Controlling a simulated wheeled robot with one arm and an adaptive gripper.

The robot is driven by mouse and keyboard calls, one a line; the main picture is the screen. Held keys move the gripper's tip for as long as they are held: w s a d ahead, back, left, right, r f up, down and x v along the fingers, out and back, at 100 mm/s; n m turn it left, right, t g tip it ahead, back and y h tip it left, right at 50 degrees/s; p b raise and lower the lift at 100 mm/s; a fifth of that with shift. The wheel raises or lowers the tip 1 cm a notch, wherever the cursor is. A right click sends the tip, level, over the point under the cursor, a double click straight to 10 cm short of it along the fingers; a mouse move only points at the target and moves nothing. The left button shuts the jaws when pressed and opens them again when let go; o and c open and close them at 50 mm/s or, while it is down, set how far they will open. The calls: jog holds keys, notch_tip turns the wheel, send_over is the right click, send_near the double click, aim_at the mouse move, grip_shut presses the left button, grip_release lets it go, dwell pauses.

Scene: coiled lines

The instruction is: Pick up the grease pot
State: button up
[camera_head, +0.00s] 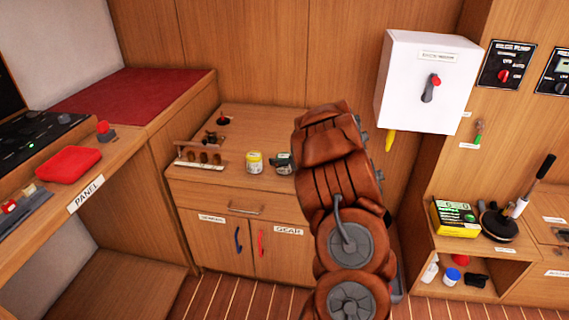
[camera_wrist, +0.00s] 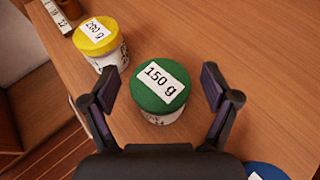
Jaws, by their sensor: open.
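A white pot with a green lid marked "150 g" (camera_wrist: 161,86) stands upright on the wooden counter in the wrist view. My gripper (camera_wrist: 160,78) is open, with one finger either side of the green lid in the picture and gaps on both sides. I cannot tell the finger height against it. A white pot with a yellow lid (camera_wrist: 97,37) stands to its upper left; it also shows in the head view (camera_head: 254,163). A blue lid (camera_wrist: 266,171) with a white label is cut off at lower right. No label naming grease is readable.
The counter (camera_head: 235,180) carries a rack (camera_head: 203,157) at left. A red-topped bench (camera_head: 135,93) stands left. A white box (camera_head: 425,85) hangs on the wall right of my arm. In the wrist view, bare counter lies right of the green-lidded pot.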

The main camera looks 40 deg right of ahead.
jog(key=c, duration=1.4)
jog(key=shift+r, duration=0.1)
